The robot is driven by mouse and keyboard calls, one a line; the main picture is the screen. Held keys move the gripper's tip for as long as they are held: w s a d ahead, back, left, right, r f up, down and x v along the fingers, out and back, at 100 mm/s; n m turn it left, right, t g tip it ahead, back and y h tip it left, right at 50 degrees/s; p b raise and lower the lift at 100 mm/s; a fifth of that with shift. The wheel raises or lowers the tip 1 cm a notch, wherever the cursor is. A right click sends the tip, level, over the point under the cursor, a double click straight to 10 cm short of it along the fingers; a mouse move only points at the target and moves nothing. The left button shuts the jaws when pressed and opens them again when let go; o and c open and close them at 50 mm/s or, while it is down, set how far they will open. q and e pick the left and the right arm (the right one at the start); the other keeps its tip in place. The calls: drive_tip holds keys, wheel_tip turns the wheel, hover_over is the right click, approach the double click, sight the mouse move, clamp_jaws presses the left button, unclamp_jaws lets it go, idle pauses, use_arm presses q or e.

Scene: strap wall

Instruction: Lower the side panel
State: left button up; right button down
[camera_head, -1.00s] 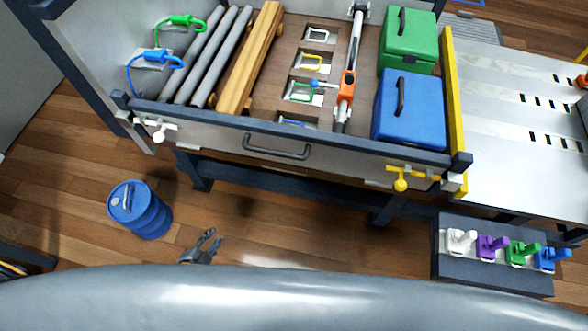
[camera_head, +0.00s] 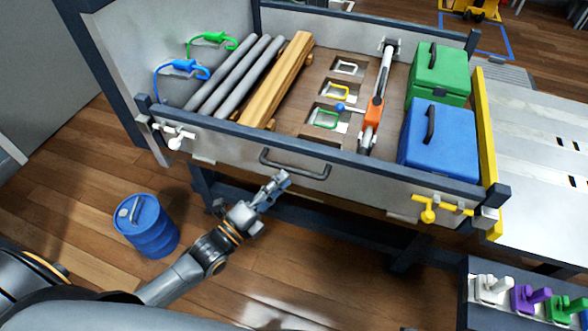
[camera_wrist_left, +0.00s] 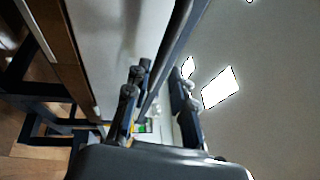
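The side panel (camera_head: 345,180) is the pale front wall of the bed, with a dark top rail; it stands upright. A dark bar handle (camera_head: 295,170) is on its outer face. A white latch (camera_head: 175,139) is at its left end and a yellow latch (camera_head: 430,211) at its right end; I cannot tell whether either is released. My left gripper (camera_head: 277,183) is just below the handle's left part, empty. In the left wrist view its two fingers (camera_wrist_left: 160,105) are apart, near the pale panel (camera_wrist_left: 118,35); contact with the handle is not clear. My right gripper is not in view.
A blue barrel (camera_head: 148,226) stands on the floor left of my left arm. A box with coloured levers (camera_head: 530,296) is at lower right. The bed holds grey pipes, timber (camera_head: 275,85), a green case (camera_head: 438,75) and a blue case (camera_head: 438,138).

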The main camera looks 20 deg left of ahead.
sight(294, 169)
use_arm(q)
drive_tip(key=x, duration=0.5)
drive_tip(key=shift+f, duration=0.1)
drive_tip(key=shift+w, duration=0.1)
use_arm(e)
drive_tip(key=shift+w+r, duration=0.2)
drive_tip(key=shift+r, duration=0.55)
use_arm(q)
clamp_jaws()
